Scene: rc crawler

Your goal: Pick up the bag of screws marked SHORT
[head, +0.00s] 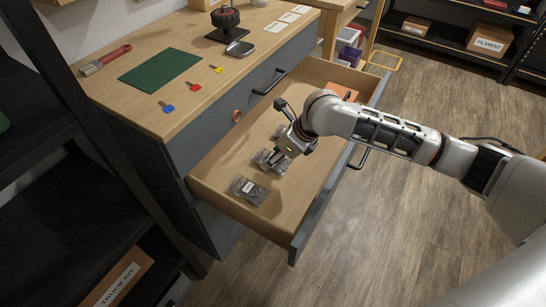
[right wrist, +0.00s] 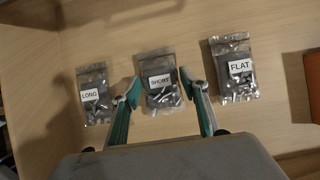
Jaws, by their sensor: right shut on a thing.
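The bag of screws marked SHORT (right wrist: 159,84) is a clear bag with a white label, in the middle of a row of bags in the right wrist view. My right gripper (right wrist: 160,90) is shut on it, one finger at each side. In the head view my right gripper (head: 273,160) reaches down into the open drawer and partly hides this bag. The bag marked LONG (right wrist: 94,96) lies to its left and the bag marked FLAT (right wrist: 235,68) to its right. LONG also shows in the head view (head: 249,190), nearest the drawer's front-left end. My left gripper is not in view.
The wooden drawer (head: 225,202) is pulled out of a grey workbench. An orange box (head: 342,92) stands at its far end. On the benchtop are a green mat (head: 160,68), coloured keys (head: 194,86) and a brush (head: 105,60). Black shelving stands at the left.

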